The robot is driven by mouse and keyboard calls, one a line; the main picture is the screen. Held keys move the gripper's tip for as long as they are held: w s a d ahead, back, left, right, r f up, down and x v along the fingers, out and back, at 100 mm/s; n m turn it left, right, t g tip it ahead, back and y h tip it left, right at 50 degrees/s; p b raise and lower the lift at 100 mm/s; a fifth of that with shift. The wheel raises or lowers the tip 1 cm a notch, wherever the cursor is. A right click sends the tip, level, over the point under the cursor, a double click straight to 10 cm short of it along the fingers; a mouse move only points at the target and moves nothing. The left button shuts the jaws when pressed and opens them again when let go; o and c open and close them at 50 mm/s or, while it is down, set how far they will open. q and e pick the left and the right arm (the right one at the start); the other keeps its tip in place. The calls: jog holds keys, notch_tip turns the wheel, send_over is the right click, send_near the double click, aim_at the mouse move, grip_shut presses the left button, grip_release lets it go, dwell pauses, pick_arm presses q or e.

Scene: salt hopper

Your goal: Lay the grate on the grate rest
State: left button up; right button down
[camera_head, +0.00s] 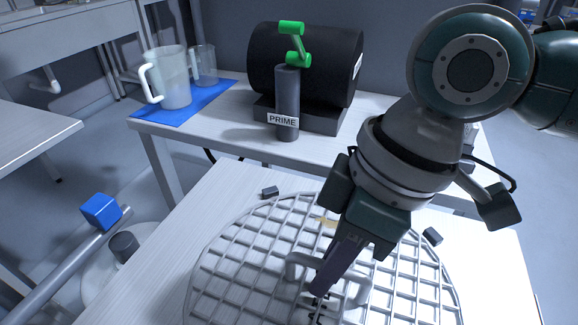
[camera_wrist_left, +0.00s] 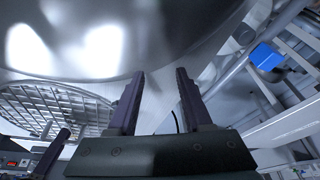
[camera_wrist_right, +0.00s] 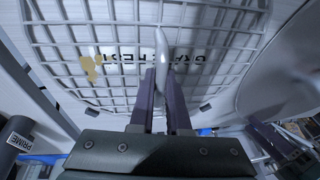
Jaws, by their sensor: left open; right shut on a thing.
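The grate (camera_head: 396,282) is a round, pale grey lattice with a raised handle (camera_head: 296,261). It lies flat on or just above the pale grate rest (camera_head: 228,190); I cannot tell whether it touches. Dark lettering on the surface shows through the bars in the right wrist view. My right gripper (camera_head: 320,288) is shut on the handle, which also shows between its fingers in the right wrist view (camera_wrist_right: 161,48). My left gripper (camera_wrist_left: 158,85) is open and empty below a large shiny metal surface. The grate also shows at left there (camera_wrist_left: 52,110).
Small dark blocks (camera_head: 269,192) (camera_head: 432,236) stand around the grate's edge. Behind is a bench with a black drum (camera_head: 270,65), a PRIME post (camera_head: 287,100) with green handle, and jugs (camera_head: 170,80) on a blue mat (camera_head: 185,113). A blue knob (camera_head: 101,211) tops a pipe at left.

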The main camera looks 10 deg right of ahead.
jog(key=shift+f, duration=0.1)
jog(key=c, duration=0.8)
grip_release()
